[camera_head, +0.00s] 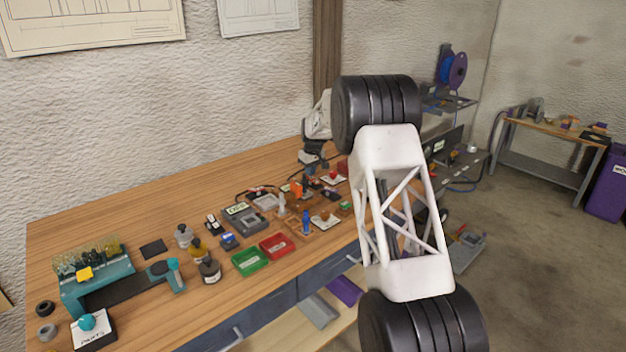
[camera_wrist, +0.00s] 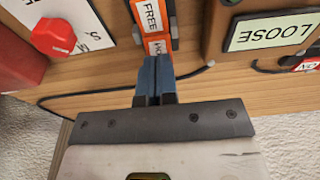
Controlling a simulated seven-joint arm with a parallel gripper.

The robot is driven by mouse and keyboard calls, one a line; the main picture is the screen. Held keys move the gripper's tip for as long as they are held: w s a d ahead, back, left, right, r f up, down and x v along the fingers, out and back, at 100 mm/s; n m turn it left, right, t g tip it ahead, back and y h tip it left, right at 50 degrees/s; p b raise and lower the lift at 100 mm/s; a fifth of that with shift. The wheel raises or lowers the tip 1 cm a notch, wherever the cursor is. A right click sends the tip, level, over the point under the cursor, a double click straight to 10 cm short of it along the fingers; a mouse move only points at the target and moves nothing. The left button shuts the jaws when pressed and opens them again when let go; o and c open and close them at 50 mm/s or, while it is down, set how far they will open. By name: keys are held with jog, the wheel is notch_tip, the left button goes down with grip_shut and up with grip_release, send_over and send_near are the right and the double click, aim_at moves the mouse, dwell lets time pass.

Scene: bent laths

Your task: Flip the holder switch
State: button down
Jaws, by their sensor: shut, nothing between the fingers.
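The holder switch shows in the wrist view as an orange panel (camera_wrist: 150,14) with a FREE label and, below it, a second label that starts "HO" (camera_wrist: 158,47) and is partly covered. A dark strip runs along the panel's right side. My gripper (camera_wrist: 155,62) is shut, its two blue fingertips together and empty. The tips overlap the lower label; I cannot tell whether they touch it. In the head view my gripper (camera_head: 313,160) is small and dark, over the back right of the bench. The switch cannot be made out clearly there.
In the wrist view a red knob (camera_wrist: 54,36) on a white plate stands left and a LOOSE sign (camera_wrist: 272,30) right. A dark cable runs below them. The head view shows green (camera_head: 250,262) and red (camera_head: 276,246) trays and bottles on the wooden bench (camera_head: 130,215).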

jog(key=shift+f, duration=0.55)
dwell(0.5)
jog(key=shift+r, duration=3.5)
jog(key=shift+r, duration=0.1)
